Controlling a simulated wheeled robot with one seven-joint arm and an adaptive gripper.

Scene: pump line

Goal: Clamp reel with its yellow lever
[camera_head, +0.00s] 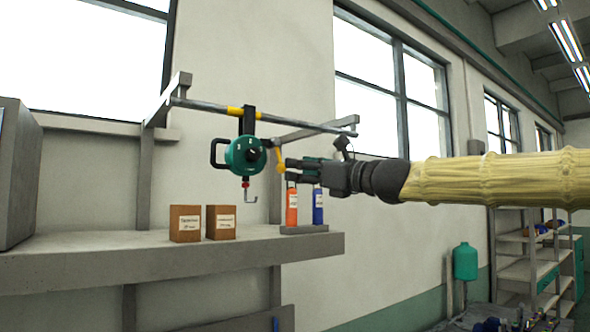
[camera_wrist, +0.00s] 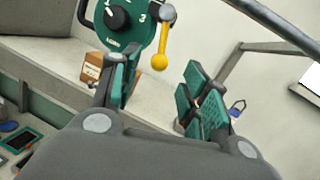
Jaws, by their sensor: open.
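The reel (camera_head: 245,155) is a green round body with a black handle and a hook below it. It hangs by a black bracket from a horizontal rail (camera_head: 210,106) with yellow bands. Its yellow lever (camera_head: 278,160) points down on the right side of the reel. In the wrist view the reel (camera_wrist: 121,28) shows a numbered face with a black knob, and the lever (camera_wrist: 160,50) has a yellow ball end. My gripper (camera_head: 290,168) is open and empty, just right of the lever. In the wrist view the lever lies beyond and between the fingers (camera_wrist: 160,92), apparently untouched.
A grey shelf (camera_head: 140,263) below carries two brown boxes (camera_head: 185,224) (camera_head: 221,222) and an orange bottle (camera_head: 291,207) and a blue bottle (camera_head: 317,206) in a small tray (camera_head: 304,229). A rail support arm (camera_head: 315,132) is close above my gripper.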

